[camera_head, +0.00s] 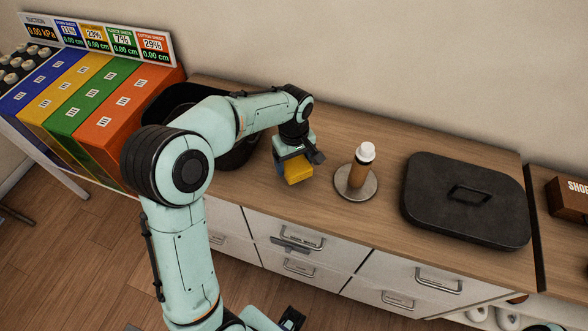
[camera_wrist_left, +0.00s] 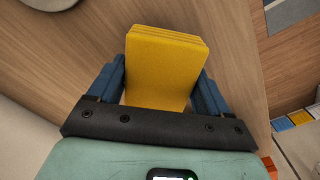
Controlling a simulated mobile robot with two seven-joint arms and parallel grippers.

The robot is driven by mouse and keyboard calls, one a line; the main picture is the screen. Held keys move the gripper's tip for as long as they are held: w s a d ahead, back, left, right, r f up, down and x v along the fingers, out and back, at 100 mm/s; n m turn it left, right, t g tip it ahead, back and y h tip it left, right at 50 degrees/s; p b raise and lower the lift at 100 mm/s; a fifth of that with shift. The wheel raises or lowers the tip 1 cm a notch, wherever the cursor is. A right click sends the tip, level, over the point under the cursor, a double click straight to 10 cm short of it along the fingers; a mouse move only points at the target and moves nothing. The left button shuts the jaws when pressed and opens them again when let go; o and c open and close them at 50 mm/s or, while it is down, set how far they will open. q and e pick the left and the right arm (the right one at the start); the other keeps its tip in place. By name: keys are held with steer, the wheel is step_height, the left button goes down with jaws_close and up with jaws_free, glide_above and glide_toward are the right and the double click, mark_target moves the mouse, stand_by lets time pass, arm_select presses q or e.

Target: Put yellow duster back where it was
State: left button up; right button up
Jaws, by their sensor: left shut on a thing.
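The yellow duster (camera_head: 297,169) is a folded yellow block between the blue fingers of my left gripper (camera_head: 294,165). In the left wrist view the duster (camera_wrist_left: 163,65) fills the space between the two fingers of the gripper (camera_wrist_left: 160,85), one on each side. The gripper is shut on it over the wooden counter top (camera_head: 240,185). I cannot tell whether the duster touches the counter. My right gripper is not clearly in view.
A brown bottle with a white cap (camera_head: 358,168) stands on a round metal disc (camera_head: 369,188) to the right. A black lidded case (camera_head: 465,200) lies farther right. A black bin (camera_head: 245,150) stands behind my arm. Coloured boxes (camera_head: 125,105) are at left. Drawers (camera_head: 310,235) are below.

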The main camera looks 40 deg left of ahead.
mark_target(294, 168)
arm_select(q)
steer(key=shift+f, duration=1.85)
steer(key=shift+f, duration=0.1)
steer(key=shift+f+b, duration=0.15)
steer(key=shift+b, duration=0.15)
steer(key=o, duration=0.9)
steer(key=shift+c, duration=0.2)
steer(key=shift+r, duration=0.2)
steer(key=shift+r, duration=0.35)
step_height(294, 168, up, 12)
steer(key=shift+f+p, duration=0.25)
steer(key=shift+p, duration=0.65)
